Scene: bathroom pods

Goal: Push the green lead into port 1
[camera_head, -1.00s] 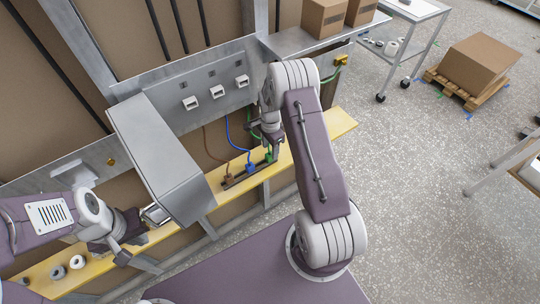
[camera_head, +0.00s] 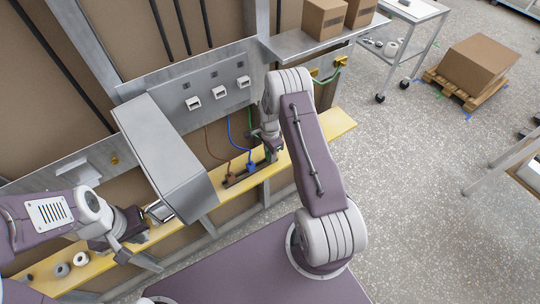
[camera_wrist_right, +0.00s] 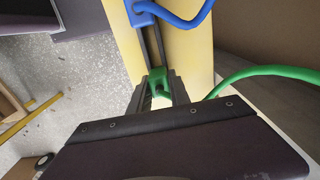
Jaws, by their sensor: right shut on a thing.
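The green lead's plug (camera_wrist_right: 157,77) shows between my right gripper's fingertips (camera_wrist_right: 159,88) in the wrist view, at the dark rack on the yellow ledge. My right gripper (camera_head: 272,145) is shut on it; the arm mostly hides it in the head view. The green cable (camera_wrist_right: 265,72) curves off to the right in the wrist view. Three white ports (camera_head: 219,92) sit in a row on the grey wall panel; their labels are unreadable. My left gripper (camera_head: 143,220) is at the lower edge of the large grey cover (camera_head: 165,150); its finger gap is unclear.
A blue plug (camera_head: 251,165) and a brown plug (camera_head: 229,178) stand in the rack (camera_head: 240,178), their cables rising behind. Rolls (camera_head: 62,270) lie on the ledge's left end. Boxes (camera_head: 325,18) stand on a shelf at upper right.

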